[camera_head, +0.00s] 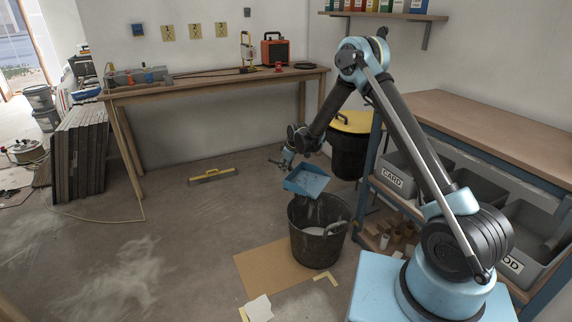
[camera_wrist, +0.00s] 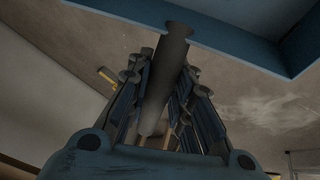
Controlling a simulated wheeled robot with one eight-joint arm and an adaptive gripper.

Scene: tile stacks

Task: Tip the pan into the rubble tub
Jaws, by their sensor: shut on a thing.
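The blue pan (camera_head: 307,181) is held above the black rubble tub (camera_head: 318,250), over its rear rim. It looks tilted, with its inner face showing; I cannot tell whether anything is left in it. My gripper (camera_head: 284,163) is at the pan's upper left and shut on its handle. In the wrist view the dark handle (camera_wrist: 166,80) runs between my gripper's fingers (camera_wrist: 160,95), and the blue pan (camera_wrist: 240,40) crosses the upper right. Pale grey material (camera_head: 314,231) shows inside the tub; its depth is hidden.
A black bin with a yellow lid (camera_head: 352,122) stands behind. A bench with grey bins (camera_head: 398,177) is at right. A yellow-handled broom head (camera_head: 211,176) lies left on open floor.

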